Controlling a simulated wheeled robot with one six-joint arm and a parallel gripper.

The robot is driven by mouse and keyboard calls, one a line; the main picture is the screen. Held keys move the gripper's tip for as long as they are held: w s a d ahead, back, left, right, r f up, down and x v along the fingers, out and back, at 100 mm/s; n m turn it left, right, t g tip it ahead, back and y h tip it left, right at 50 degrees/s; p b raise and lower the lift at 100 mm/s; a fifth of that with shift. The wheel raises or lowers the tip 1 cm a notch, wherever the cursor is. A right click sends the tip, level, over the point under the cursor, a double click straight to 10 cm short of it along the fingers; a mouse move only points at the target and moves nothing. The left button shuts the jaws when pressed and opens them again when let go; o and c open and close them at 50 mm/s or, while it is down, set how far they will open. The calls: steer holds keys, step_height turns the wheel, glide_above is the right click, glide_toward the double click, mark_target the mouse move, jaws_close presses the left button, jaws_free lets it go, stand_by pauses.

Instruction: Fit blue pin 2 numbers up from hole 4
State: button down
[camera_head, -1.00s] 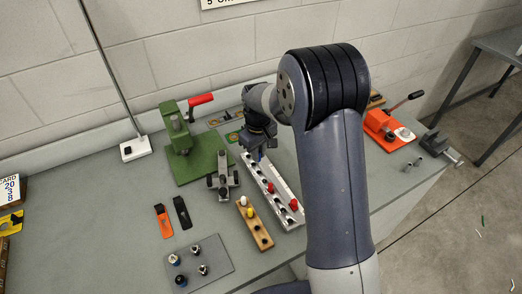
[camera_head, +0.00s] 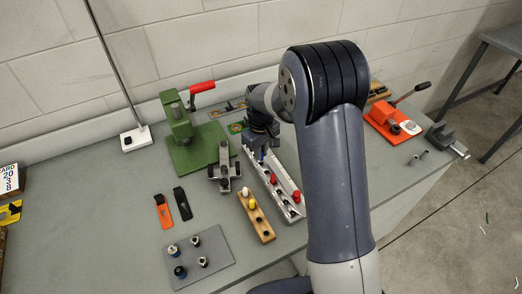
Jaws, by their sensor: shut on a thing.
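The silver rail (camera_head: 296,214) with a row of holes runs from beneath my gripper toward the front right. Two red pins (camera_head: 273,178) stand in it, one midway and one near its front end. My gripper (camera_head: 259,154) is over the far end of the rail, pointing down. It is shut on the blue pin (camera_head: 260,156), of which only a small blue bit shows under the jaws. I cannot tell whether the pin's tip is in a hole or just above it. The hole numbers are too small to read.
A wooden block (camera_head: 262,229) with a white and a yellow pin stands left of the rail. A grey clamp (camera_head: 224,177) and a green press (camera_head: 185,150) are close to the gripper's left. A grey plate (camera_head: 215,263) with several small parts lies at front left.

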steer(key=shift+f+b, duration=0.85)
steer(key=shift+f, duration=0.35)
steer(key=c, duration=1.4)
jaws_free()
steer(key=shift+o, duration=0.2)
steer(key=shift+r, duration=0.15)
step_height(320, 180, up, 11)
steer(key=shift+f+b, duration=0.2)
steer(key=shift+b, duration=0.35)
